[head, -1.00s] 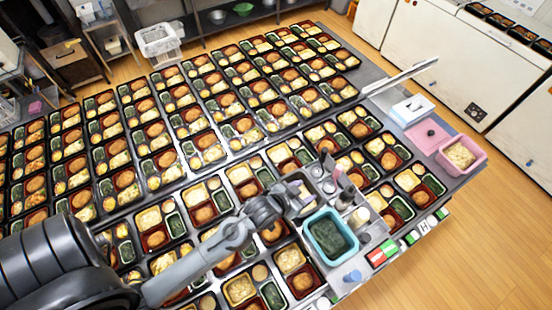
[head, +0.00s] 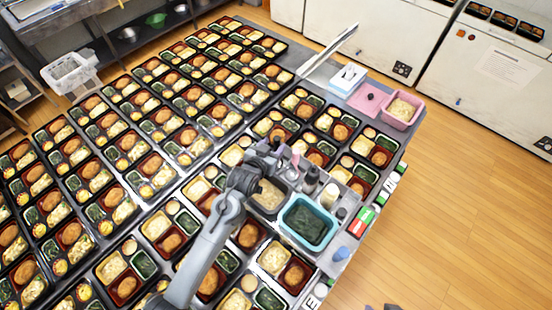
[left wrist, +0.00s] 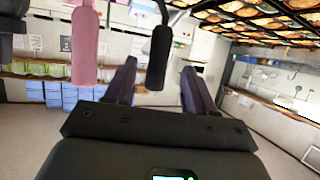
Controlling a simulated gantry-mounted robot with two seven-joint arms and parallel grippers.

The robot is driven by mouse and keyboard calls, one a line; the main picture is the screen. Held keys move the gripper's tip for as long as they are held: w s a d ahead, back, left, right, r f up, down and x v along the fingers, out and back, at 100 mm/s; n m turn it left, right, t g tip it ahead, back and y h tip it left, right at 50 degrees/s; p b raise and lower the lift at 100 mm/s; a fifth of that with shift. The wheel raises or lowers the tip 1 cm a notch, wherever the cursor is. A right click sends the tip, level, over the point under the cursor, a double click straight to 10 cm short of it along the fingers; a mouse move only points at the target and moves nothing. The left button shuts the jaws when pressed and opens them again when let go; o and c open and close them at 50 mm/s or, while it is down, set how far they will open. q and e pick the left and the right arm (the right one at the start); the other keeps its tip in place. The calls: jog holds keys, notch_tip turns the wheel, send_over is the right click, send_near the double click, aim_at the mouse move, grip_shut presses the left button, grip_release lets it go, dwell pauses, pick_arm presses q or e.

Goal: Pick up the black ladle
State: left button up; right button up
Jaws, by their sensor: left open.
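A black handle (left wrist: 158,58), which looks like the black ladle's, shows in the left wrist view. It stands in the gap between the two fingers of my left gripper (left wrist: 160,88). The fingers are apart, and I cannot tell whether either touches the handle. The ladle's bowl is not clear in view. In the head view, my left gripper (head: 268,152) is at the back of the container group on the table, beside a pink handle (head: 295,159). That pink handle hangs left of the black one in the left wrist view (left wrist: 85,48).
A teal tub (head: 309,222) of dark greens, a pan of pale food (head: 268,197) and several bottles (head: 329,195) crowd around the gripper. Rows of filled bento trays cover the table. A pink tub (head: 402,112) stands at the back right. The floor at right is clear.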

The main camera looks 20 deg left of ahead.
pick_arm(q)
jog(key=shift+p+x, duration=0.5)
jog(key=shift+x, duration=2)
jog(key=shift+d, duration=0.15)
jog(key=shift+c, duration=0.3)
grip_shut()
